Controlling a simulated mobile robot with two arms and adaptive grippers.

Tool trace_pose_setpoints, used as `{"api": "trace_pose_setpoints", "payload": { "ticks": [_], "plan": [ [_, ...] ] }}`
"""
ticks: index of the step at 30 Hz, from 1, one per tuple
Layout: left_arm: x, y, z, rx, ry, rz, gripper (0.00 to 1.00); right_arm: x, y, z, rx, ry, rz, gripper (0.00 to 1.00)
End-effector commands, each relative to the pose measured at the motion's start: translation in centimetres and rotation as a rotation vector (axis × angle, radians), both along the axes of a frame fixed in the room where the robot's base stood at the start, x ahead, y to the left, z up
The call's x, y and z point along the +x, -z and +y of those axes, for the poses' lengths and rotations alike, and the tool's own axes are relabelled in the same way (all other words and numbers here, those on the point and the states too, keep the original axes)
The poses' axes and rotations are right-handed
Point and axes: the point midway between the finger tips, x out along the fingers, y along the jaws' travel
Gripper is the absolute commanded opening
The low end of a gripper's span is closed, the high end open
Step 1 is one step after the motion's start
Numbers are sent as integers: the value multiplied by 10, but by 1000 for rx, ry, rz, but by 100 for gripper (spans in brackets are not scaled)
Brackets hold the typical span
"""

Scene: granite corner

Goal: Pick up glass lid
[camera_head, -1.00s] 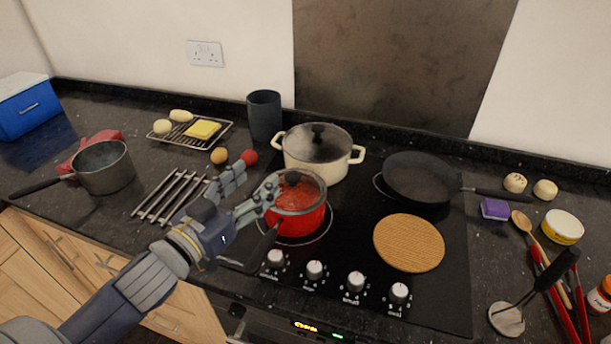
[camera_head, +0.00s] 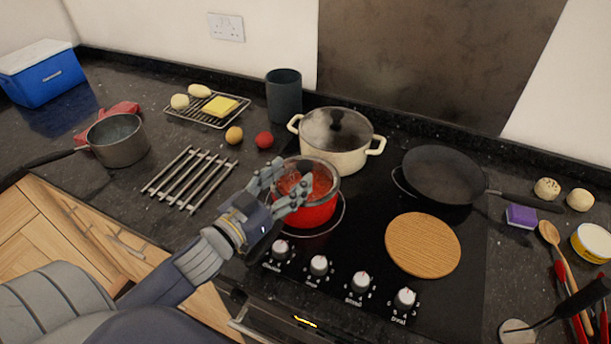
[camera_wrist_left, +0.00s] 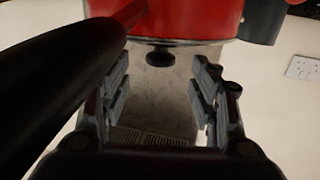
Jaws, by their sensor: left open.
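The glass lid (camera_head: 322,178) lies on the red pot (camera_head: 308,215) on the hob's left front. In the head view the fingers hide the knob. The right gripper is not in view.
The red pot's black handle (camera_wrist_left: 55,85) runs close beside the left fingers. A cream pot (camera_head: 336,155) with its own glass lid (camera_head: 338,130) stands close behind. A frying pan (camera_head: 438,178) and round cork mat (camera_head: 423,244) lie right. A metal rack (camera_head: 190,180) lies left.

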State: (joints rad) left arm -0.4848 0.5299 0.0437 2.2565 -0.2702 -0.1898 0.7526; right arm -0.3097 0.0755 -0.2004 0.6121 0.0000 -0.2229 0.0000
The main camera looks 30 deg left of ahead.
Motion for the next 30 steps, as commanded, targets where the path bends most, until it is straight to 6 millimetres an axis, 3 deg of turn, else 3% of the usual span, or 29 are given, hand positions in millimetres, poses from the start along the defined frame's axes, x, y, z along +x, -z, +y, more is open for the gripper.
{"api": "trace_pose_setpoints", "payload": {
  "ticks": [7, 16, 26, 30],
  "plan": [
    [20, -3, -3, 1, 0, -2, 56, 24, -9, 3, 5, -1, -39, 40],
    [54, -2, -9, 1, -1, 0, 56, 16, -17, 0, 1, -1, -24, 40],
    [59, 0, -10, 0, -1, 1, 56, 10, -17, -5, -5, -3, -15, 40],
    [58, 0, -10, 0, -1, 1, 26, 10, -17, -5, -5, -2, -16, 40]
  ]
}}
